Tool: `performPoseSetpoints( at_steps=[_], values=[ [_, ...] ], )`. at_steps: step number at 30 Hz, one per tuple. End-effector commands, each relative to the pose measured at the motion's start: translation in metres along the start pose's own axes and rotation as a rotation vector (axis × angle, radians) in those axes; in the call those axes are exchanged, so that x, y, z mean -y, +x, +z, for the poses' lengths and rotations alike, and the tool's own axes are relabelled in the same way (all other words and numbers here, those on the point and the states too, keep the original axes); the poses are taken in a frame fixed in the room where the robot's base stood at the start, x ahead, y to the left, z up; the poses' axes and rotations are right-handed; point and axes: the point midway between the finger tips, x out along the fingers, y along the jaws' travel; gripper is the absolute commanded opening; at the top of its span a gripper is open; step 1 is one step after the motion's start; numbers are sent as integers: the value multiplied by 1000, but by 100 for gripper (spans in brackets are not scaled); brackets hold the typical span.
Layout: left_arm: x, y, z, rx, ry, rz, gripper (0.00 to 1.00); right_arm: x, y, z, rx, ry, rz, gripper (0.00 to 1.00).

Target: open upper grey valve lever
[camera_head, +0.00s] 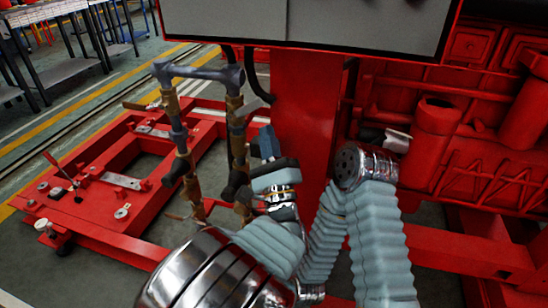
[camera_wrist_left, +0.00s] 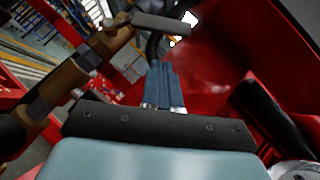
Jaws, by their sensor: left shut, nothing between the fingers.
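The upper grey valve lever (camera_head: 252,106) sticks out to the right from the brass upper valve (camera_head: 234,104) on the right-hand pipe. In the left wrist view the grey lever (camera_wrist_left: 160,24) lies across the top, joined at its left end to the pipework. My left gripper (camera_head: 266,132) is just below and to the right of the lever in the head view. Its blue-grey fingers (camera_wrist_left: 164,72) are shut with nothing between them. In the wrist view a gap shows between the fingertips and the lever.
The pipe frame (camera_head: 200,73) carries other brass valves (camera_head: 182,165) close to my left wrist. A red upright panel (camera_head: 305,120) stands right behind the gripper. A grey cabinet (camera_head: 350,20) overhangs above. Red engine parts (camera_head: 435,130) fill the right.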

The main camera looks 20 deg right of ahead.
Motion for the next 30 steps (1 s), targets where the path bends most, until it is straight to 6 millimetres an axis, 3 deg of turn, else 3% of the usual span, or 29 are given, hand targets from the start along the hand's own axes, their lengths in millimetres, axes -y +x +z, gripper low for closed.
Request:
performPoseSetpoints(
  at_steps=[1,7,30],
  values=[
    [2,7,9,3,-1,1,0,2,-4,0,0,0,0,43],
    [1,20,22,1,0,2,0,3,-8,0,1,-1,-1,43],
    [2,25,27,1,-40,40,0,3,-7,0,1,-1,0,43]
  ],
)
